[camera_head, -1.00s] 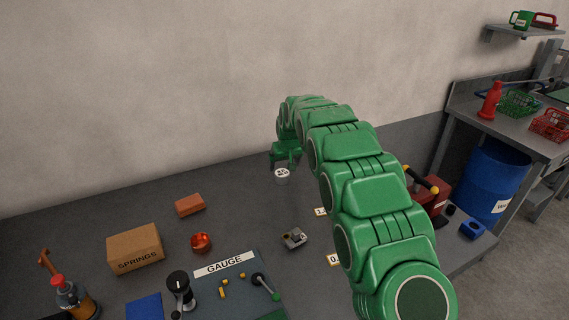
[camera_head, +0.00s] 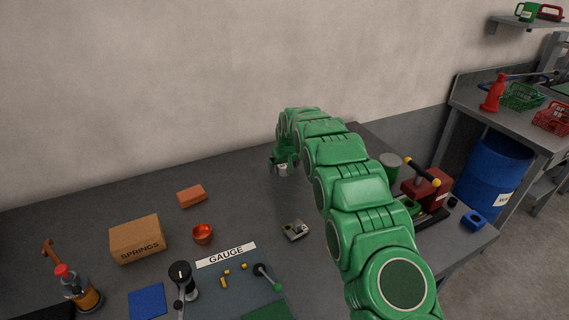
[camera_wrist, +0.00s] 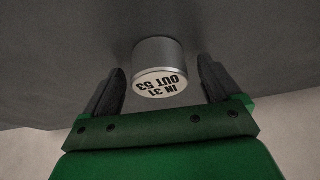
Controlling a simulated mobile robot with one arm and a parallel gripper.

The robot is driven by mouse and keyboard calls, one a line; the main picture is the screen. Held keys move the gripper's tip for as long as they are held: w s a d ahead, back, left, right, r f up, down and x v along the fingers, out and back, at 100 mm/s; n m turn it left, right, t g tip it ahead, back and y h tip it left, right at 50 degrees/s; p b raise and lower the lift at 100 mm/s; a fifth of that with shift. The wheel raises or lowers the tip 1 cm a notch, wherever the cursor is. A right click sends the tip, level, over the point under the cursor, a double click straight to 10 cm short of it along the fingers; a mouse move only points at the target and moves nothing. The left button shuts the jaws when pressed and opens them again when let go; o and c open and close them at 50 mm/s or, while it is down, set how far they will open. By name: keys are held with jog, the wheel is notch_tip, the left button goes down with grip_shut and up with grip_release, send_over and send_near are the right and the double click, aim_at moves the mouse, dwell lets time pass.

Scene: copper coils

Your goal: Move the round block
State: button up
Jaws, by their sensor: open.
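The round block (camera_wrist: 158,52) is a short grey metal cylinder with a white end label reading "IN 31 OUT 53". In the wrist view it sits upper centre, between and a little beyond my open fingers, with a visible gap on each side. My gripper (camera_wrist: 161,68) is open, with dark fingers on a green palm. In the head view my gripper (camera_head: 283,166) is low over the far part of the bench. The block shows only as a small pale patch between the fingers there, mostly hidden.
A small metal block (camera_head: 295,230) and a gauge board (camera_head: 235,275) lie nearer. A red press (camera_head: 427,190) stands right. The wall is behind.

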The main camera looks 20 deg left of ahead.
aim_at(233, 185)
jog(key=shift+f, duration=0.1)
jog(key=c, duration=1.3)
jog(key=shift+s+a, duration=7.05)
jog(key=shift+s, duration=0.05)
jog(key=o, duration=1.3)
jog(key=v, duration=0.7)
jog(key=shift+r, duration=0.35)
